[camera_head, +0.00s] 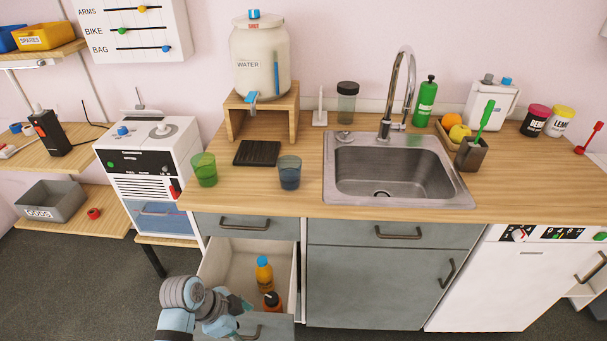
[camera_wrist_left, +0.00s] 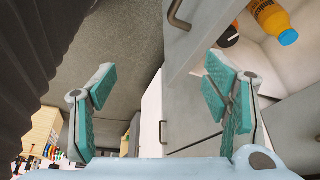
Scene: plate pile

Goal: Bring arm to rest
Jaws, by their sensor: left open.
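My left arm comes in at the bottom left of the head view. Its gripper (camera_head: 238,303) is beside the open drawer's front, low and left of the drawer's middle. In the left wrist view my left gripper (camera_wrist_left: 160,95) is open, its two teal-padded fingers wide apart with nothing between them. The drawer (camera_head: 228,257) holds an orange bottle with a blue cap (camera_head: 264,274) and a second bottle with a dark cap (camera_head: 271,303). The blue-capped bottle also shows in the left wrist view (camera_wrist_left: 270,18). My right gripper is not in view.
The wooden counter (camera_head: 540,190) above carries a sink (camera_head: 385,180), a green cup (camera_head: 204,170), a blue cup (camera_head: 289,174) and a water dispenser (camera_head: 262,60). The pulled-out drawer juts forward beside my arm. Open grey floor (camera_head: 60,280) lies to the left.

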